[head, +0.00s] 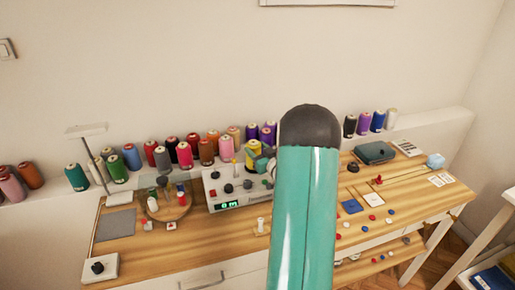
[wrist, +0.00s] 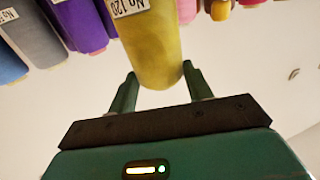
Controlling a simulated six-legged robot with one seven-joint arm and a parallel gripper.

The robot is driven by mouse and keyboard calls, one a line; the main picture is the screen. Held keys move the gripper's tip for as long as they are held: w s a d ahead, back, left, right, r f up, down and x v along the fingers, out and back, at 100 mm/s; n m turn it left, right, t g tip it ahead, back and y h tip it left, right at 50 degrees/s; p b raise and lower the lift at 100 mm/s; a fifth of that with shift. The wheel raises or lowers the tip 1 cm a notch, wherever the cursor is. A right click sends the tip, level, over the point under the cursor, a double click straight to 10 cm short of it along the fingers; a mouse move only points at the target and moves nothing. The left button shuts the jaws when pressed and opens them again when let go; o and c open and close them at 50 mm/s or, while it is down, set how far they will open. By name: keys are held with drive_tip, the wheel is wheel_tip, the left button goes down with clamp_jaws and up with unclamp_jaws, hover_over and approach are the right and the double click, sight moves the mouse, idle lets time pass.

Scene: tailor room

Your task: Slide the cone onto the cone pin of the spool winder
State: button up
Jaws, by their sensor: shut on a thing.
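A yellow cone (head: 253,148) of thread stands out above the right end of the spool winder. In the wrist view the yellow cone (wrist: 152,45), with a "No 120" label, sits between the two green fingers of my gripper (wrist: 159,82), which is shut on it. In the head view my gripper (head: 263,161) is small and partly hidden behind my teal arm. The spool winder (head: 236,190) is a pale box with dark knobs and a lit green display.
Several coloured thread cones (head: 184,154) line the ledge behind the table. A round wooden stand (head: 168,208) with small spools is left of the winder. A small white spool (head: 261,225) stands in front. Buttons, cards and a dark teal case (head: 375,152) lie at right.

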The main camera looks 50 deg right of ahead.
drive_tip(key=o, duration=1.2)
drive_tip(key=shift+f, duration=0.1)
drive_tip(key=v, duration=1.3)
drive_tip(key=shift+s+a, duration=0.1)
drive_tip(key=shift+s, duration=0.3)
